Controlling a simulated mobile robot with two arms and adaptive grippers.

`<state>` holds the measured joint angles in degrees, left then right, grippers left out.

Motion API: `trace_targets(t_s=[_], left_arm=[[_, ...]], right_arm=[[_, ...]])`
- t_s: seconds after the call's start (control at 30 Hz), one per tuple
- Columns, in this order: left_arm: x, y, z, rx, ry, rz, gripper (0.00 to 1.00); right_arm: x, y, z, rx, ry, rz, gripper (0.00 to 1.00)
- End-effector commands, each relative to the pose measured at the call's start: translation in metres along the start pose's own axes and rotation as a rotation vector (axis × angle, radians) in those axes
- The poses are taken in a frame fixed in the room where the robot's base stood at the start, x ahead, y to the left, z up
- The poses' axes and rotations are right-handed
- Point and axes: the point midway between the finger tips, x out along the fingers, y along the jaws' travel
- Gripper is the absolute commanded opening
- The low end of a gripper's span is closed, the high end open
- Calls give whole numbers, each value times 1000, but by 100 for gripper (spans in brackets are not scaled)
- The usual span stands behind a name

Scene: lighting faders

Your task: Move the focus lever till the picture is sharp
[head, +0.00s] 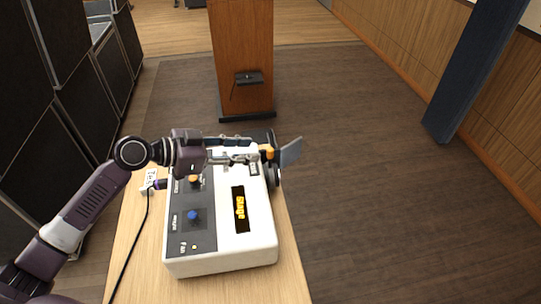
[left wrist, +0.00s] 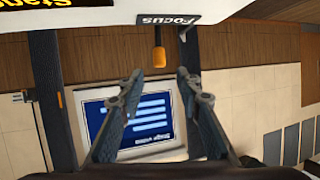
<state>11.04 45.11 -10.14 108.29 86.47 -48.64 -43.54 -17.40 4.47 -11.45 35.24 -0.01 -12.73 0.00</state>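The focus lever has an orange tip (left wrist: 159,57); it hangs under the black "Focus" label (left wrist: 168,19) in the left wrist view. In the head view its orange end (head: 267,151) shows at the far right edge of the white console (head: 220,262). My left gripper (head: 255,150) is open over that edge, and its fingers (left wrist: 158,75) stand apart on either side of the lever, with gaps visible. The screen (left wrist: 145,145) shows a blue picture with white bars; its fine sharpness is hard to judge. My right gripper is not in view.
A grey-blue plate (head: 291,151) juts out beside the gripper. A wooden lectern (head: 240,50) stands beyond; floor to the right is clear.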

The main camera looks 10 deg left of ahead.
Motion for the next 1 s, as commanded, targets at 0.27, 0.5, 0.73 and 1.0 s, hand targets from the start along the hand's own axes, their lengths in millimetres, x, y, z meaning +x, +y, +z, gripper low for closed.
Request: trace_targets(t_s=[0.27,0.5,0.73,1.0], left_arm=[[31,0,-4,-4,4,1,32],[66,0,-3,-2,3,0,32],[78,0,0,0,1,0,32],[78,0,0,1,1,0,23]], right_arm=[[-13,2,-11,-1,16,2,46],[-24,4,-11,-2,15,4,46],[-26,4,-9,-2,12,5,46],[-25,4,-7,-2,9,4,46]])
